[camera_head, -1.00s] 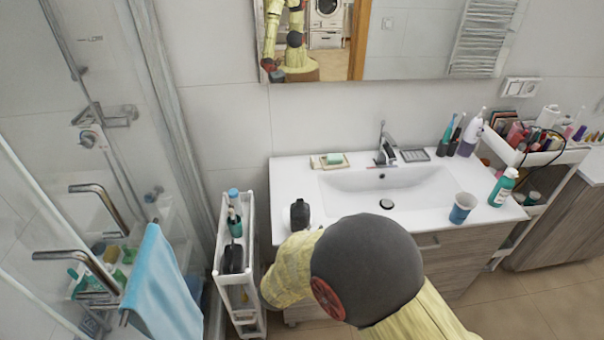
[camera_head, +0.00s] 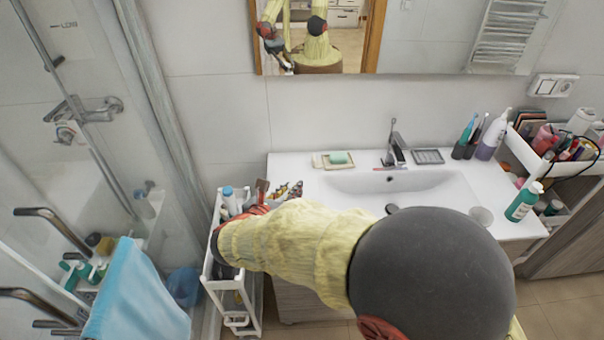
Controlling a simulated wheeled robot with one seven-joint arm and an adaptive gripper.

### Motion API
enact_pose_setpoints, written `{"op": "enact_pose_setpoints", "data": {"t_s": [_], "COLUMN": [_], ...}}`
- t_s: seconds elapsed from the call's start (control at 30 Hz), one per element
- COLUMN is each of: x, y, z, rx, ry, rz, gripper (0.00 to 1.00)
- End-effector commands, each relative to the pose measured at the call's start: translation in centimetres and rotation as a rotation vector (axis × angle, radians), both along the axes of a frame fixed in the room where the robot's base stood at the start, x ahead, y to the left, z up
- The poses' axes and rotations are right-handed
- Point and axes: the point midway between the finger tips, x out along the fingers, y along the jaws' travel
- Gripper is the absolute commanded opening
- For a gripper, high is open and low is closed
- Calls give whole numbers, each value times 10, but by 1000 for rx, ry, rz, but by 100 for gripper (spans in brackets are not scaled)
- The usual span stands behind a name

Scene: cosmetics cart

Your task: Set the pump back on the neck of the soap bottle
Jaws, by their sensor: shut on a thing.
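My gripper (camera_head: 265,190) is low over the slim white cart at the left of the washbasin. Its red parts show at the end of my yellow-sleeved forearm. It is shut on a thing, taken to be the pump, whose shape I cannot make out. A pale bottle with a blue cap (camera_head: 229,194) stands on the cart's top, just left of my gripper. The teal bottle on the cart, possibly the soap bottle, is hidden by my arm, so I cannot see its neck. Another green bottle (camera_head: 523,203) with a white top stands at the counter's right end.
The slim white cart (camera_head: 209,268) stands between the shower glass and the washbasin counter (camera_head: 290,172). A crowded white shelf cart (camera_head: 530,152) is at the right. A blue towel (camera_head: 140,295) hangs at the left.

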Motion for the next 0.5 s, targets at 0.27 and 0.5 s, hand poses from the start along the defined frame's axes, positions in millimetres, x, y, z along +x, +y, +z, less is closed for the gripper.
{"op": "enact_pose_setpoints", "data": {"t_s": [0.27, 0.5], "x": [0, 0], "y": [0, 0], "z": [-7, -25], "rx": [0, 0], "ry": [0, 0], "rz": [0, 0], "gripper": [0, 0]}}
